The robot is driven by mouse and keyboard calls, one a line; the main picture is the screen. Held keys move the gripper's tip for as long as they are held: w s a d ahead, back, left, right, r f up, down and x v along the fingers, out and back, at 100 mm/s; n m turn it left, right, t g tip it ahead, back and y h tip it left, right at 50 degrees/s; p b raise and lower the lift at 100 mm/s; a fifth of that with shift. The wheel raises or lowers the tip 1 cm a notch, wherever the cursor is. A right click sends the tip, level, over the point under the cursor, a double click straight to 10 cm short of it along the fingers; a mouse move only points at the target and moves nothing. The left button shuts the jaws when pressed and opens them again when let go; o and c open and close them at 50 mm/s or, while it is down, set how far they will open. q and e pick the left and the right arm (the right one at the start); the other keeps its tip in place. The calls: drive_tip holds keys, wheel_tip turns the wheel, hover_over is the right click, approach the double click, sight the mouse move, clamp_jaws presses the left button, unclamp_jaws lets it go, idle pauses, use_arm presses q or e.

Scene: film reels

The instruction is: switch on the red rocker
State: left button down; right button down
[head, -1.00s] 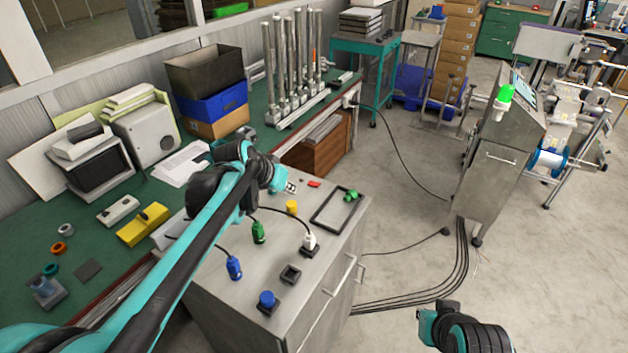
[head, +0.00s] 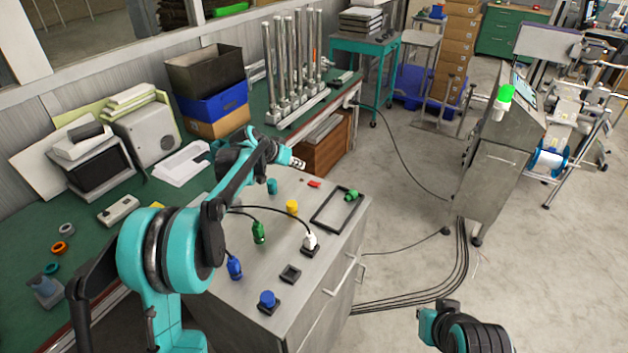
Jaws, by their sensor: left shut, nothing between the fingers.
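The red rocker (head: 314,183) is a small flat red switch on the top of the grey metal cabinet (head: 212,292), near its far edge. My left gripper (head: 298,163) is shut and empty. In the picture its tip is just above and left of the rocker, and a gap shows between them. Whether the rocker is tipped on or off is too small to tell. My right gripper is out of view; only part of my right arm shows at the bottom right.
Around the rocker on the cabinet are a teal knob (head: 272,186), a yellow plug (head: 292,207), a black frame (head: 336,210) with a green plug (head: 351,195), and a white plug (head: 310,240). Green and blue plugs with cables stand nearer. The green bench (head: 85,262) lies left.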

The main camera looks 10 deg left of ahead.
use_arm(q)
drive_tip(key=shift+f, duration=0.1)
drive_tip(key=b, duration=0.3)
hover_over(314, 183)
drive_tip(key=s, duration=0.1)
drive_tip(key=f, duration=0.7)
drive_tip(key=shift+s+a+f, duration=0.1)
drive_tip(key=shift+s+f, duration=0.1)
drive_tip(key=shift+f, duration=0.05)
wheel_tip(314, 183, down, 2)
drive_tip(key=shift+s+f+b, duration=0.15)
drive_tip(key=shift+b, duration=0.45)
drive_tip(key=shift+d+f, duration=0.25)
drive_tip(key=shift+f, duration=0.25)
